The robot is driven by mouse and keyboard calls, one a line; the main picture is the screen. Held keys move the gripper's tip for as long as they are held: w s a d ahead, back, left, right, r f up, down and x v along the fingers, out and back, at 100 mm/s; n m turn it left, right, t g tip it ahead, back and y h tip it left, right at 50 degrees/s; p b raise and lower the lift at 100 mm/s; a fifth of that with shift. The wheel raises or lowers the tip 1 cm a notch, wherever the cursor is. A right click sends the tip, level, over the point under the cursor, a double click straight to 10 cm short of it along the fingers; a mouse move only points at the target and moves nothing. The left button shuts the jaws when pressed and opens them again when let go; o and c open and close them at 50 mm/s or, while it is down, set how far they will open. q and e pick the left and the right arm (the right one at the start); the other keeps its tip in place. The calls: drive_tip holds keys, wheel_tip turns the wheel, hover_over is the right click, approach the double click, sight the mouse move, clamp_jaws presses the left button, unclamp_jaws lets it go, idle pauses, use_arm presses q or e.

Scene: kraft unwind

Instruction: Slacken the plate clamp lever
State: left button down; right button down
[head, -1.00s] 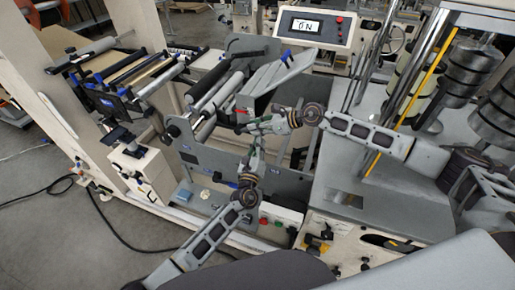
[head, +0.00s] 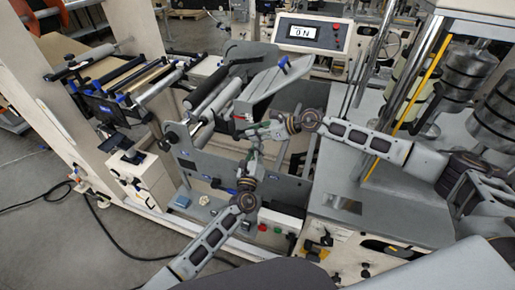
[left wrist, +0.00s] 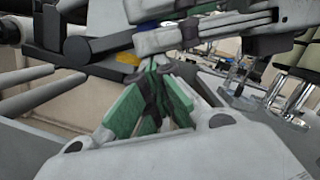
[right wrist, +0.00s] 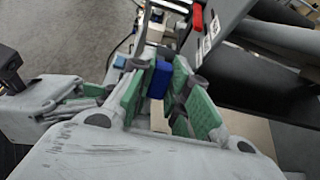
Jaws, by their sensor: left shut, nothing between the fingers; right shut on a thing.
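My right gripper (head: 241,131) reaches in from the right to the side frame of the machine's middle unit. In the right wrist view its green-padded fingers (right wrist: 160,90) are shut on a blue handle (right wrist: 159,79), which looks like the clamp lever's grip. Most of the lever is hidden behind the fingers, and its angle cannot be told. My left gripper (head: 254,152) is just below the right one. In the left wrist view its fingers (left wrist: 155,68) meet at the tips with nothing between them, close under my right gripper's pale links.
A tilted grey plate (head: 272,80) with a blue knob (head: 284,63) stands above the grippers. Dark and pale rollers (head: 212,87) lie to their left. A control box with buttons (head: 279,222) is below. A red part (right wrist: 197,17) is near the blue handle.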

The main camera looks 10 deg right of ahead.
drive_tip(key=shift+d, duration=0.2)
drive_tip(key=c, duration=1.5)
unclamp_jaws()
drive_tip(key=shift+o, duration=0.7)
drive_tip(key=shift+f, duration=0.15)
drive_tip(key=shift+s+a+f, duration=0.1)
drive_tip(key=shift+s, duration=0.05)
drive_tip(key=shift+f, duration=0.15)
drive_tip(key=shift+s, duration=0.1)
drive_tip(key=r+v, duration=0.1)
drive_tip(key=v, duration=0.7)
drive_tip(key=shift+w, duration=0.35)
drive_tip(key=shift+r, duration=0.1)
